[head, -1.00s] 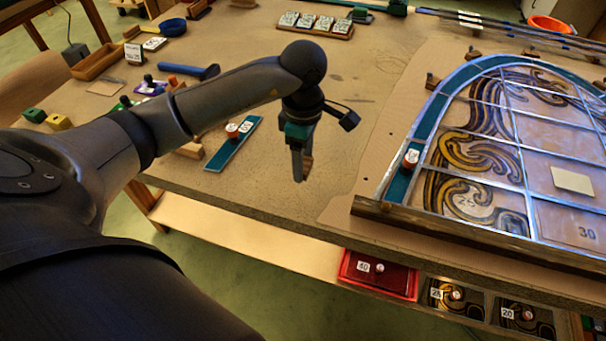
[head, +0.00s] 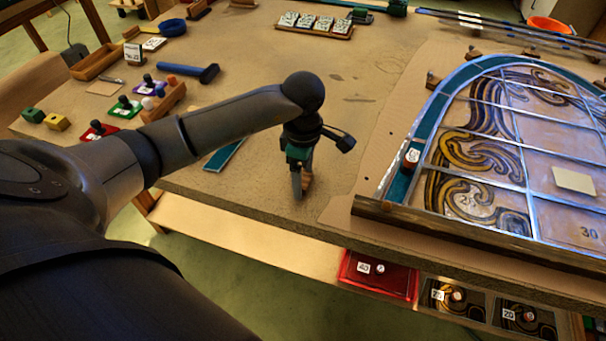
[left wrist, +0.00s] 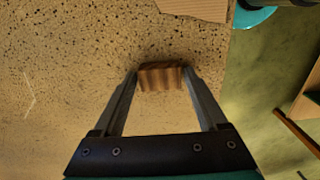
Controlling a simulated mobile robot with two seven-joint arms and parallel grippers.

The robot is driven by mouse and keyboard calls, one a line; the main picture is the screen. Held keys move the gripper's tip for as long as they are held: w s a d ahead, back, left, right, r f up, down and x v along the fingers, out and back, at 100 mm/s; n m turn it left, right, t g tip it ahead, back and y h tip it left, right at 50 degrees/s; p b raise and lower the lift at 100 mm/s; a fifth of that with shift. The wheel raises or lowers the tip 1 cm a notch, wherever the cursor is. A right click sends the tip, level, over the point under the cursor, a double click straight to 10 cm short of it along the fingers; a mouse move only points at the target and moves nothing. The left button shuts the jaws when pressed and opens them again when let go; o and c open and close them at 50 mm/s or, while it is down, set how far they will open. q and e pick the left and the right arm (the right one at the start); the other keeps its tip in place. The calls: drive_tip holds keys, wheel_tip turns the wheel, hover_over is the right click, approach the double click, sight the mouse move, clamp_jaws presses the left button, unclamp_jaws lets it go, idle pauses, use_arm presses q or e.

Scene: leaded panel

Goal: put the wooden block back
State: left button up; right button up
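The small brown wooden block (left wrist: 161,76) sits between the two fingertips of my left gripper (left wrist: 161,80) in the left wrist view, touching both. In the head view my left gripper (head: 299,192) is near the bench's front edge, left of the leaded panel (head: 480,130), with the block (head: 308,181) partly hidden behind a finger. I cannot tell whether the block touches the bench top. Other small wooden blocks (head: 433,81) stand along the panel's outer edge. My right gripper is not in view.
A wooden rail (head: 450,222) runs along the panel's front edge. A teal strip (head: 224,155) lies left of my gripper, partly behind my arm. Small tools and a blue hammer (head: 195,73) lie at left. The bench middle (head: 370,130) is mostly clear. A red tray (head: 378,275) sits below.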

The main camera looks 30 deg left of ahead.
use_arm(q)
drive_tip(key=shift+o, duration=1)
drive_tip(key=shift+r, duration=0.1)
drive_tip(key=shift+r, duration=0.35)
wheel_tip(320, 180, up, 12)
drive_tip(key=shift+f+p, duration=0.25)
drive_tip(key=shift+p, duration=0.2)
